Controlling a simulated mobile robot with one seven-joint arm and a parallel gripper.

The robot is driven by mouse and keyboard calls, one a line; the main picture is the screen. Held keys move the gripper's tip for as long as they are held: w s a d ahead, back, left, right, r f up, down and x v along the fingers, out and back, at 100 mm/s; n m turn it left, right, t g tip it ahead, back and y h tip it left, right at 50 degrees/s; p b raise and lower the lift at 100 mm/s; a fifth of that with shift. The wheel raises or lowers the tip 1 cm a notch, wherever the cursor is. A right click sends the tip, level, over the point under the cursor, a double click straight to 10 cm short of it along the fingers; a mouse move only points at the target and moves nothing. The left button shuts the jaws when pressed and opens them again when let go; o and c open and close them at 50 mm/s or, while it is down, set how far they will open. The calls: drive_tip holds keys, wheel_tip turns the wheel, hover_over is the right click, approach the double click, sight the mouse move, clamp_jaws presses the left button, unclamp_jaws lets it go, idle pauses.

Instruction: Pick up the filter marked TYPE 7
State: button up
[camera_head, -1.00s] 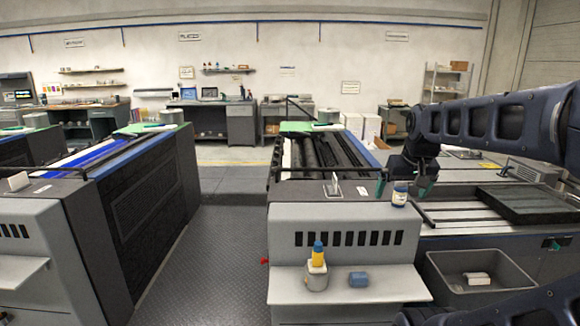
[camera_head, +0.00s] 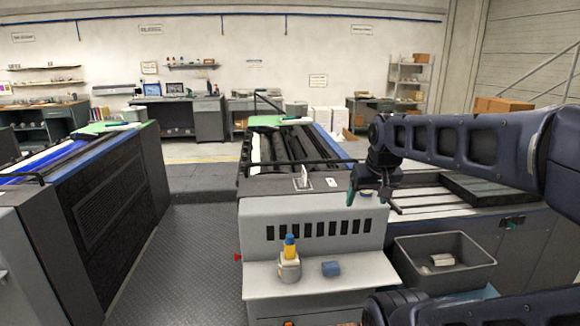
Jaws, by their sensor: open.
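I can read no TYPE 7 mark in this view, so I cannot tell which thing is that filter. A small blue cylinder-like piece (camera_head: 331,269) lies on the grey front shelf (camera_head: 350,283) of the middle machine. Left of it stands a pale pot (camera_head: 289,268) with a yellow and blue bottle (camera_head: 290,246) in or behind it. A white piece (camera_head: 441,260) lies in the grey bin (camera_head: 402,262) at the right. My gripper (camera_head: 368,197) hangs open and empty, pointing down, over the machine's right top edge, above and right of the shelf.
The middle machine (camera_head: 262,215) has a vented front. A dark textured floor aisle (camera_head: 190,255) lies free to its left, with another machine (camera_head: 100,225) beyond. A flat bed with a dark slab (camera_head: 490,187) is at the right. Desks and shelves line the back wall.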

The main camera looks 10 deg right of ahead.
drive_tip(key=shift+w, duration=0.1)
drive_tip(key=w+d+r+m+h, duration=0.1)
drive_tip(key=w+d+m, duration=0.15)
drive_tip(key=w, duration=0.65)
drive_tip(key=w+d+r+m, duration=0.15)
drive_tip(key=w+d, duration=0.25)
drive_tip(key=w, duration=0.5)
drive_tip(key=w+d+f+m+g+h, duration=0.15)
drive_tip(key=w+d+f, duration=0.3)
drive_tip(key=w, duration=0.55)
drive_tip(key=w+d+f+m+h, duration=0.1)
drive_tip(key=w+d+f+m, duration=0.3)
drive_tip(key=w, duration=0.6)
drive_tip(key=shift+n, duration=0.45)
drive_tip(key=x, duration=1)
drive_tip(key=shift+w+d+f, duration=0.2)
drive_tip(key=shift+w+d, duration=0.05)
drive_tip(key=shift+w, duration=0.15)
drive_tip(key=c, duration=1.1)
drive_tip(key=shift+r, duration=0.15)
